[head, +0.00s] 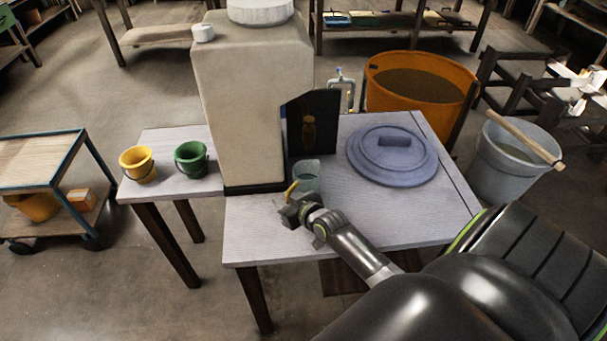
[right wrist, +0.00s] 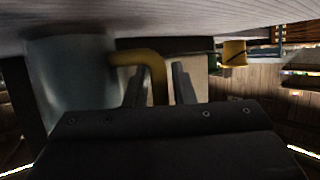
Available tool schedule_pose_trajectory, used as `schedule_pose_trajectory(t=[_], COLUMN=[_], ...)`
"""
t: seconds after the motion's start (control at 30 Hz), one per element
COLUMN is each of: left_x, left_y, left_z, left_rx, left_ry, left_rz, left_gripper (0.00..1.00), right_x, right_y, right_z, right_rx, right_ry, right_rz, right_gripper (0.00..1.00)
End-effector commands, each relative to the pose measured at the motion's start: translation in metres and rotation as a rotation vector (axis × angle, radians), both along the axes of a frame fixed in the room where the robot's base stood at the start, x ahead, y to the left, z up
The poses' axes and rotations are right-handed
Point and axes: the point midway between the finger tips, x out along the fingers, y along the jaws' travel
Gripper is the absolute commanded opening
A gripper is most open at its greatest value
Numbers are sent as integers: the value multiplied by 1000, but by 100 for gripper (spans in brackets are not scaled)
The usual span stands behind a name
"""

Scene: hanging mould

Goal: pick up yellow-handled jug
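The jug (head: 307,174) is a pale, translucent grey-green vessel standing on the table beside the dark base of the big beige block. Its yellow handle (head: 291,190) faces left, towards the front. My right gripper (head: 287,204) is at the handle, low over the table. In the right wrist view the jug (right wrist: 68,80) is at the left, and its yellow handle (right wrist: 157,72) bends down between the two fingers (right wrist: 158,88). The fingers stand apart, with a visible gap between the handle and the right-hand finger. My left gripper is in neither view.
The tall beige block (head: 240,100) and a dark panel (head: 312,122) stand right behind the jug. A blue-grey round lid (head: 375,168) lies to its right. Yellow (head: 137,164) and green (head: 190,159) buckets stand at the left. The table's front (head: 262,243) is clear.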

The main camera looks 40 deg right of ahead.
Motion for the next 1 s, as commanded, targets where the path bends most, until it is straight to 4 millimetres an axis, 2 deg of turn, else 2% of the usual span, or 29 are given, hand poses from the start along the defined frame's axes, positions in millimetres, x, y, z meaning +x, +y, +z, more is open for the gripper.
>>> schedule_pose_trajectory(t=[0.03, 0.17, 0.77, 0.87, 1.0], left_x=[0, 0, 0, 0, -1], left_y=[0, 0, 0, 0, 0], left_z=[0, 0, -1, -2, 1], left_rx=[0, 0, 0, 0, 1], left_ry=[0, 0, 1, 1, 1], left_rz=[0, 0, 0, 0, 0], left_gripper=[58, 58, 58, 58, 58], right_x=[0, 0, -1, -3, -3], right_y=[0, 0, 1, 2, 2], right_z=[0, 0, 4, 8, 33], right_rx=[0, 0, -4, -3, -5], right_ry=[0, 0, -3, -4, -7], right_rz=[0, 0, 1, 1, 3], right_gripper=[16, 0, 0, 0, 0])
